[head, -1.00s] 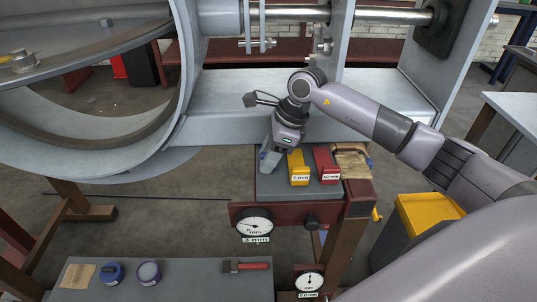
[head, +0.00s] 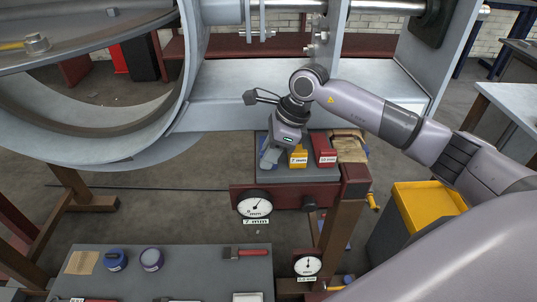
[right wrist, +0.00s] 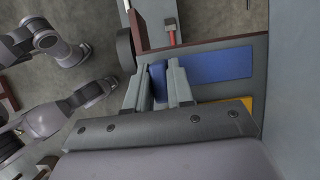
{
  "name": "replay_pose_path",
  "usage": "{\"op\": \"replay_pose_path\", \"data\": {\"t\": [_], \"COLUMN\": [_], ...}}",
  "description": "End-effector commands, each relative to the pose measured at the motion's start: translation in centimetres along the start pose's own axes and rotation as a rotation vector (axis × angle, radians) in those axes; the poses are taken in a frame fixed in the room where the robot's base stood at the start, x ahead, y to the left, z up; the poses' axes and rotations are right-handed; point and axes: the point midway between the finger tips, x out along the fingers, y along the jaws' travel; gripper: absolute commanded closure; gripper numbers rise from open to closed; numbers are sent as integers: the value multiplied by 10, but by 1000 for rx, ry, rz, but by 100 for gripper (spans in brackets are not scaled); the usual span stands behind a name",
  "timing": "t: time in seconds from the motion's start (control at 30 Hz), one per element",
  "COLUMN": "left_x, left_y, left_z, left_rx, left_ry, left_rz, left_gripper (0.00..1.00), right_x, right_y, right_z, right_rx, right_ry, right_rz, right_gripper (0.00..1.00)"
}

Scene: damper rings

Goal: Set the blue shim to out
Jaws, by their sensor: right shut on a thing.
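My right gripper (head: 271,153) points down over the left end of a grey shelf (head: 310,176) and hides most of the blue shim in the head view. In the right wrist view its fingers (right wrist: 159,88) are shut on an upright blue piece of the blue shim (right wrist: 158,78). A flat blue surface (right wrist: 218,65) lies just beyond the fingers; I cannot tell whether it joins that piece. To the right on the shelf are a yellow block (head: 298,158) labelled 7 mm and a red block (head: 324,150) labelled 10 mm.
A dial (head: 255,204) on the shelf's red front reads 7 mm, with a dark knob (head: 308,203) beside it. A large grey ring (head: 180,60) stands at the left. A lower grey bench (head: 200,270) holds two round tins and a red-handled brush (head: 246,252).

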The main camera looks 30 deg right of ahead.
Motion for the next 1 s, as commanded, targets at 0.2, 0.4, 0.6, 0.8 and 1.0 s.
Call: {"op": "replay_pose_path", "data": {"t": [0.2, 0.4, 0.6, 0.8, 1.0], "left_x": [0, 0, -1, -1, -2], "left_y": [0, -1, -2, -2, -2], "left_z": [0, 0, 1, -1, -2], "left_rx": [2, 7, 11, 11, 11], "left_ry": [-1, -2, -2, -2, -1], "left_rz": [0, 0, 0, 0, 0], "left_gripper": [57, 57, 57, 57, 57], "right_x": [2, 2, 1, -22, -54], "right_y": [7, 7, 5, 3, 4], "right_z": [1, 1, 0, 1, 1], "right_rx": [-2, -3, -2, -2, -2], "right_ry": [4, 4, 3, 1, 3], "right_rz": [23, 22, 16, 11, 15], "right_gripper": [100, 57, 57, 57, 57]}}
